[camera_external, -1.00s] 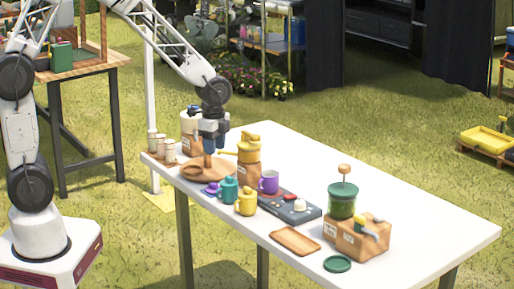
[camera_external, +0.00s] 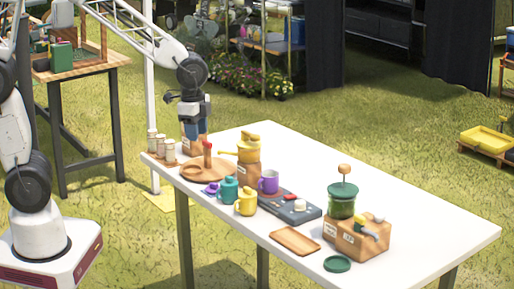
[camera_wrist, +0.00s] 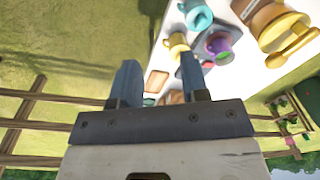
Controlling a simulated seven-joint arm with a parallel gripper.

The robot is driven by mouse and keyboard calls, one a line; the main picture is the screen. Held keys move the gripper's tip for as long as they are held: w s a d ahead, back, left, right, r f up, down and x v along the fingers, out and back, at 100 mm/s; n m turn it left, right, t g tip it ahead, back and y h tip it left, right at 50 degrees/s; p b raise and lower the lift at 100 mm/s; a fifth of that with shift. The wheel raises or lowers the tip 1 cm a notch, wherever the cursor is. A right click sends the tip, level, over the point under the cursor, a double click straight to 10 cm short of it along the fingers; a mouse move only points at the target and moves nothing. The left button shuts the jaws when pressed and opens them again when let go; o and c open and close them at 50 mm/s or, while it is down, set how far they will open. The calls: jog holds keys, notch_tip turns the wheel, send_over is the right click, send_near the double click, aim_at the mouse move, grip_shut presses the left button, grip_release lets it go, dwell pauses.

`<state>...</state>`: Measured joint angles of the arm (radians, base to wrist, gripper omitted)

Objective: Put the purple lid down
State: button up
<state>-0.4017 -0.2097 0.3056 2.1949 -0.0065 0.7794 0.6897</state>
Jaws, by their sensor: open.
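A purple mug (camera_external: 268,181) and a yellow mug (camera_external: 246,201) stand right of the lid. The purple mug also shows in the wrist view (camera_wrist: 220,42). I cannot make out the lid in the wrist view.
A round wooden board (camera_external: 190,172) with an upright red-brown handle (camera_external: 207,154) lies below my gripper. Several small jars (camera_external: 160,146) stand at the left edge. A yellow-topped grinder (camera_external: 249,160) stands behind the mugs. The table's right part is mostly clear.

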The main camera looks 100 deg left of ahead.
jog(key=s+d+r+n+t, duration=0.1)
jog(key=s+d+r, duration=0.4)
jog(key=s+d, duration=0.4)
jog(key=s+d+r+n, duration=0.2)
jog(key=s+d+r, duration=0.3)
jog(key=s+d, duration=0.4)
jog(key=d, duration=0.2)
jog(key=shift+s+d+r+t, duration=0.2)
jog(key=shift+s+d+t, duration=0.2)
